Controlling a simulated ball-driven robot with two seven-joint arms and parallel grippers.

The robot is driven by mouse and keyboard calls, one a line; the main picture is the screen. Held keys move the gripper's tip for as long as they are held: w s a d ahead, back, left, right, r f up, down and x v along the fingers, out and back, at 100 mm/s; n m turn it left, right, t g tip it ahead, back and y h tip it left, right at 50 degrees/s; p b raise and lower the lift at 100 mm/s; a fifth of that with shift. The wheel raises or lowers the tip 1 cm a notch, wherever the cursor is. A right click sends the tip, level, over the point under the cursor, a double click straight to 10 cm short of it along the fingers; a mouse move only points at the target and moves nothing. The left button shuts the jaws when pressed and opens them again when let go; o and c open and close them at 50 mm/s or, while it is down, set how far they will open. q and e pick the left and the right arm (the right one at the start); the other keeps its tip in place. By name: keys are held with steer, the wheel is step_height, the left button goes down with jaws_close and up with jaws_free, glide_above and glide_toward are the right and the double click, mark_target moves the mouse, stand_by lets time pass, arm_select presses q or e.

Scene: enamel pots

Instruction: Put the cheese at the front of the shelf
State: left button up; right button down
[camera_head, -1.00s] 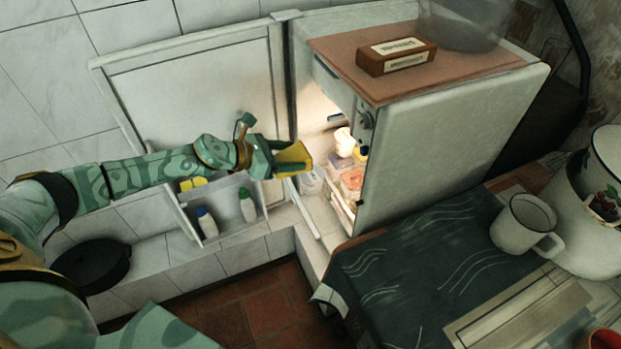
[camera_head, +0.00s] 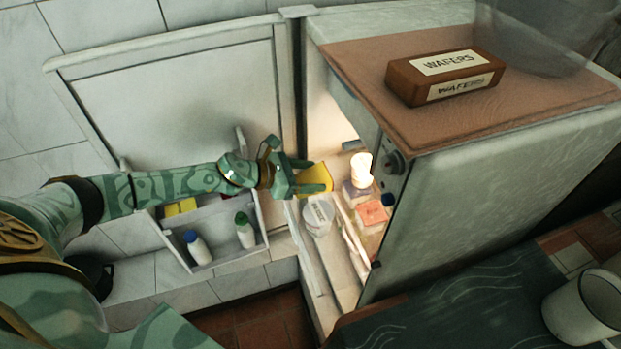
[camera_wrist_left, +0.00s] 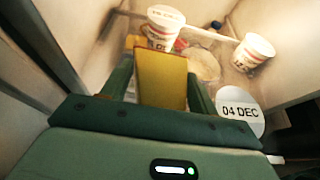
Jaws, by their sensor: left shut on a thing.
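The cheese (camera_head: 316,180) is a yellow wedge. My left gripper (camera_head: 306,178) is shut on it and holds it at the open front of the fridge, left of the lit interior. In the left wrist view the cheese (camera_wrist_left: 161,80) stands between the two fingers (camera_wrist_left: 160,90). The shelf's pale front edge (camera_head: 352,238) shows below and right of the cheese; the cheese and the cabinet side hide much of the shelf. I cannot tell whether the cheese touches anything inside. My right gripper is out of view.
A white tub (camera_head: 318,216), a white-capped jar (camera_head: 361,170) and a pink pack (camera_head: 372,214) are inside the fridge. White cups (camera_wrist_left: 164,27) and a "04 DEC" lid (camera_wrist_left: 240,112) are near the fingers. The open door (camera_head: 180,95) stands left, its bin (camera_head: 215,262) holding bottles.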

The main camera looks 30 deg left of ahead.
arm_select(q)
step_height(320, 180, down, 3)
steer(key=shift+d+f+b, duration=0.1)
steer(key=shift+b, duration=0.35)
steer(key=shift+w+a+f, duration=0.1)
steer(key=shift+w+a, duration=0.05)
steer(key=shift+a, duration=0.05)
steer(key=shift+c, duration=0.4)
steer(key=shift+d, duration=0.1)
steer(key=shift+f, duration=0.1)
steer(key=o, duration=1.2)
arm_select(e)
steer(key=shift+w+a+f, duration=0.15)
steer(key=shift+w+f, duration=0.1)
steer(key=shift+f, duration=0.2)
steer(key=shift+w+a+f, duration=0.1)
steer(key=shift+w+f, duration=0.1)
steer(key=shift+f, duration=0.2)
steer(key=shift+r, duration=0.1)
